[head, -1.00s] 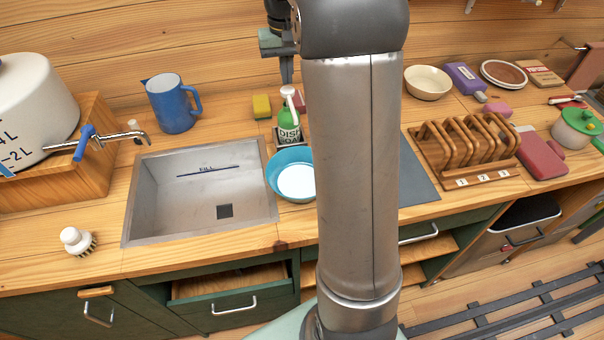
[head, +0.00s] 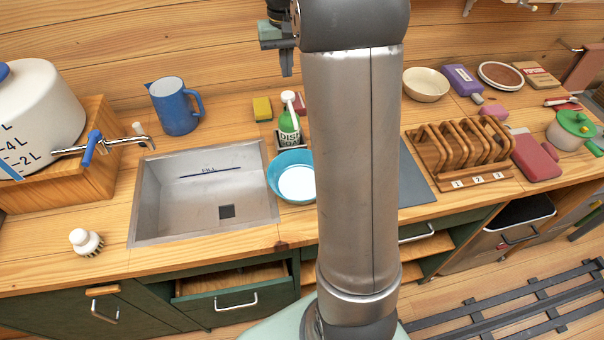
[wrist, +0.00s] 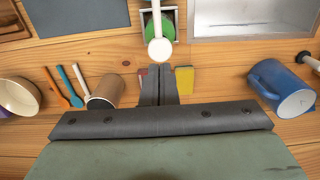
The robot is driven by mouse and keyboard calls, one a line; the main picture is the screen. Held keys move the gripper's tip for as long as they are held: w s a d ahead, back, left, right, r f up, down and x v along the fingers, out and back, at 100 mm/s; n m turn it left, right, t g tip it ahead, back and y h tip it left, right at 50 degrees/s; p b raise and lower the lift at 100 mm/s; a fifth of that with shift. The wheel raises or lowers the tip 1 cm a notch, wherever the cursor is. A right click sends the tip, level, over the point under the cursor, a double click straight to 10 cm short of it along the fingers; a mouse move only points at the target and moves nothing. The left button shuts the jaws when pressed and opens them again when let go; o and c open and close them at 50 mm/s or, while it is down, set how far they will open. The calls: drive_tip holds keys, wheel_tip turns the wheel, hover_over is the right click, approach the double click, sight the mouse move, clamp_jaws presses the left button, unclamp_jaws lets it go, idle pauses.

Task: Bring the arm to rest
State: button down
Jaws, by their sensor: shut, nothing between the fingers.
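My gripper (head: 287,64) is in the head view, partly behind my own arm link, pointing down above the counter near the back wall. In the wrist view its fingers (wrist: 158,85) are together, with nothing between them. The soap bottle (head: 289,121), green with a white pump, stands below it behind the blue bowl (head: 276,176). In the wrist view the bottle's white pump head (wrist: 160,50) shows just beyond the fingertips; they look apart, though the exact gap is hard to tell. My arm hides part of the counter in the head view.
A yellow sponge (head: 262,108) and blue jug (head: 174,106) stand behind the sink (head: 205,222). A wooden rack (head: 462,150) and cream bowl (head: 426,84) are to the right. In the wrist view, a brown cup (wrist: 105,91) lies near the fingers. The drawer (head: 230,295) below looks partly open.

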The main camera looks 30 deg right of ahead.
wheel_tip(320, 180, up, 2)
drive_tip(key=shift+r+p, duration=0.15)
drive_tip(key=shift+p, duration=0.5)
drive_tip(key=s+a+f+n, duration=0.1)
drive_tip(key=s+a+f, duration=0.2)
drive_tip(key=s, duration=0.6)
drive_tip(key=s+a+f+n+b, duration=0.1)
drive_tip(key=s+a+f, duration=0.2)
drive_tip(key=s+a, duration=0.4)
drive_tip(key=s+a+f+n+t+b, duration=0.1)
drive_tip(key=s+a+f, duration=0.3)
drive_tip(key=s, duration=0.8)
drive_tip(key=shift+a, duration=0.75)
drive_tip(key=shift+d, duration=0.15)
